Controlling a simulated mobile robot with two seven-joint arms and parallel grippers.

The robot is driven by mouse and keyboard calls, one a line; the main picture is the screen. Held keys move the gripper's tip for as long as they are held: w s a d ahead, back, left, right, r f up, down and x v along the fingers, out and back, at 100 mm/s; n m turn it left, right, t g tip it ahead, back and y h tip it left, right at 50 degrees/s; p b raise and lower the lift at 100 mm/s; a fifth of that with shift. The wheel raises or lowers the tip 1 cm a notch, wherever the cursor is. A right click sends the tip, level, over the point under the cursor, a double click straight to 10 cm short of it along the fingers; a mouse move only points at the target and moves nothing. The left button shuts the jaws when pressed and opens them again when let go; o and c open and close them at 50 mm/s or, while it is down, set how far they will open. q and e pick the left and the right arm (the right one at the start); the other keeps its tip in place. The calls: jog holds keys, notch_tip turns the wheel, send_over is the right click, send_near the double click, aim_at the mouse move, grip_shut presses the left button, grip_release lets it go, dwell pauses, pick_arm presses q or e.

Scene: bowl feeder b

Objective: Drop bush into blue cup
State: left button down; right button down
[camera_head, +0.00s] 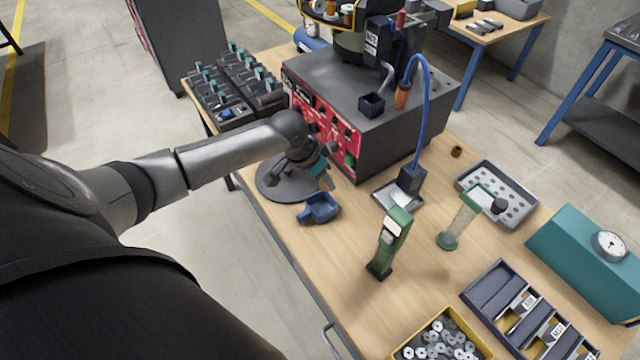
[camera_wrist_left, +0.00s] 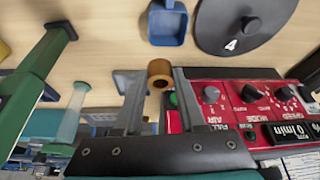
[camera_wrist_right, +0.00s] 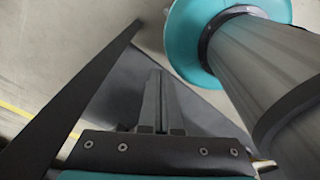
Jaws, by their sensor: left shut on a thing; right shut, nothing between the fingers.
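My left gripper (camera_head: 324,182) is shut on a small brown bush, and holds it above the table near the blue cup (camera_head: 319,208). In the left wrist view the bush (camera_wrist_left: 160,72) is a short hollow ring pinched between the two fingertips. The blue cup (camera_wrist_left: 168,24) shows there just beyond the bush, apart from it. The cup has a handle and stands on the wooden table beside a grey round plate. My right gripper (camera_wrist_right: 161,100) is shut and empty in the right wrist view, away from the table; the head view does not show it.
The grey round plate (camera_head: 272,190) lies left of the cup. The bowl feeder's red-panelled box (camera_head: 410,105) stands close behind. A green upright tool (camera_head: 388,245) and a green-based stand (camera_head: 450,238) are to the right. Another brown bush (camera_head: 456,151) lies further back.

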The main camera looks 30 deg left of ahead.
aim_at(323, 188)
pick_arm(q)
jog(key=shift+f+b, duration=2.25)
jog(key=shift+b, duration=0.35)
jog(key=shift+c, duration=2)
grip_release()
jog(key=p+v, duration=0.3)
jog(key=v, duration=1.2)
jog(key=shift+s+p, duration=0.15)
jog(key=shift+p, duration=0.15)
jog(key=shift+r, duration=0.1)
